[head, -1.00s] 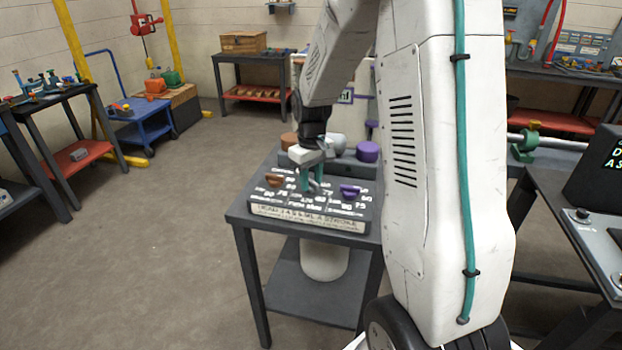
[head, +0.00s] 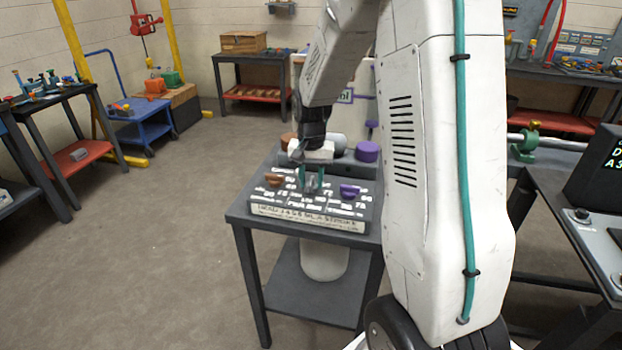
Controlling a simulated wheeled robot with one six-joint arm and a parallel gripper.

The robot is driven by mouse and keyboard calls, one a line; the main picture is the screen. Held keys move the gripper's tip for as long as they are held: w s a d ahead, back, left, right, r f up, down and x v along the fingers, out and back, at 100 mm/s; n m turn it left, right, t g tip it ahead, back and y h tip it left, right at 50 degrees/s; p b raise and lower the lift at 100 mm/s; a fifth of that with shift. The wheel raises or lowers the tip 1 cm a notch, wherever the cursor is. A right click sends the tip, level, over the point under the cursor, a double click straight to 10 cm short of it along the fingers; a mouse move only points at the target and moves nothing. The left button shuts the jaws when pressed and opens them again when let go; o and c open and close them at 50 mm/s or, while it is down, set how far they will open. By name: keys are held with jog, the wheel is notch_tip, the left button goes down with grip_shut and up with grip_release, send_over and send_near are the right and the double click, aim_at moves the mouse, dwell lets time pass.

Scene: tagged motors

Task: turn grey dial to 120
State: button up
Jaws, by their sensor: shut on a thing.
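The grey dial (head: 311,186) is the middle one of three dials on a dark panel (head: 262,199) with white printed labels. My gripper (head: 311,181) points down over it, with its teal fingers shut on the dial, one on each side. The fingers partly cover the dial, and the numbers around it are too small to read surely. An orange-brown dial (head: 275,179) is to the left and a purple dial (head: 349,191) to the right on the same panel.
Behind the panel stand a brown cylinder (head: 287,140), a grey cylinder (head: 336,141) and a purple cylinder (head: 367,151). The panel is on a small dark table (head: 240,216). A blue cart (head: 140,112) is far left. Open floor lies left of the table.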

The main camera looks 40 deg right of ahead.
aim_at(312, 181)
jog(key=shift+m, duration=0.6)
jog(key=o, duration=1)
jog(key=shift+c, duration=0.2)
notch_tip(312, 181, up, 8)
jog(key=shift+f, duration=0.1)
jog(key=shift+s, duration=0.1)
jog(key=s+a+r+n, duration=0.3)
jog(key=s+a, duration=0.2)
jog(key=s, duration=0.4)
jog(key=s+a+r+n+t, duration=0.1)
jog(key=s+a+r+n, duration=0.2)
jog(key=s+a, duration=0.3)
jog(key=s+a+r+n, duration=0.3)
jog(key=s+a, duration=0.3)
jog(key=s, duration=0.6)
jog(key=shift+n, duration=0.7)
